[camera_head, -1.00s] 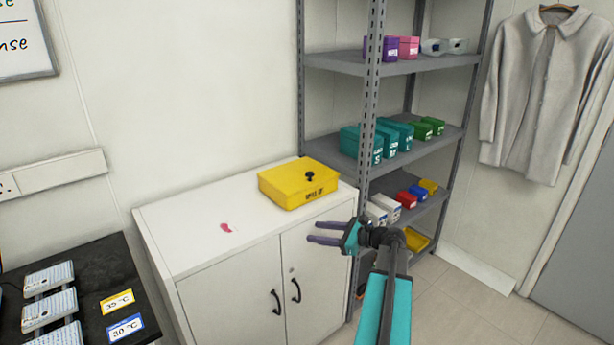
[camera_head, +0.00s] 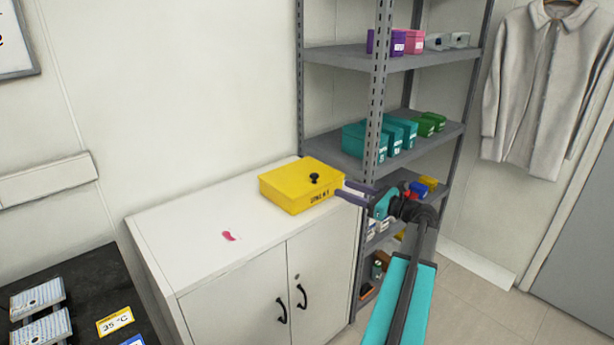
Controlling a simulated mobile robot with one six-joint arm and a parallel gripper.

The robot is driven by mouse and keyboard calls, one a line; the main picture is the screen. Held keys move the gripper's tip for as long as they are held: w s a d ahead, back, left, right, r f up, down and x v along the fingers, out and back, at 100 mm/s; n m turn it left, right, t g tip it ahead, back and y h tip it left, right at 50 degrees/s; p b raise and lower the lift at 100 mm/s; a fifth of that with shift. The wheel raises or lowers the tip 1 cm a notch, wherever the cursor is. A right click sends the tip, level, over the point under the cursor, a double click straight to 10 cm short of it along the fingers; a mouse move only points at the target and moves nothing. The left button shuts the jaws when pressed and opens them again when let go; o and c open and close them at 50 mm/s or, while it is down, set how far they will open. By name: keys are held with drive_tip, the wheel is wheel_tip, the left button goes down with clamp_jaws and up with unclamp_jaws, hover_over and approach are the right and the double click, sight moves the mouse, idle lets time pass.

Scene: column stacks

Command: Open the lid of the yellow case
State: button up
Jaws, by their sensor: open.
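The yellow case (camera_head: 290,191) sits on top of the white cabinet, near its back right corner. Its lid looks closed, with a black knob (camera_head: 314,178) on top and dark lettering on the front. My gripper (camera_head: 346,193) is open and empty, pointing left, with its fingertips close to the right side of the case at about the height of the case in the picture. I cannot tell whether the fingertips touch it. No part of the case's front is hidden.
The white cabinet (camera_head: 190,240) has free room left of the case, with a small pink item (camera_head: 230,236) on it. A grey metal shelf unit (camera_head: 375,100) with several coloured boxes stands right behind my gripper. A black table (camera_head: 80,285) is at the lower left.

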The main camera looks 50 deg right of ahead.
sight(314, 177)
drive_tip(key=shift+w, duration=0.25)
drive_tip(key=w, duration=0.4)
drive_tip(key=w+a+p, duration=0.1)
drive_tip(key=w, duration=0.4)
drive_tip(key=w+a, duration=0.1)
drive_tip(key=w, duration=0.3)
drive_tip(key=shift+w+p, duration=0.15)
drive_tip(key=shift+p, duration=0.2)
drive_tip(key=shift+r, duration=0.1)
clamp_jaws()
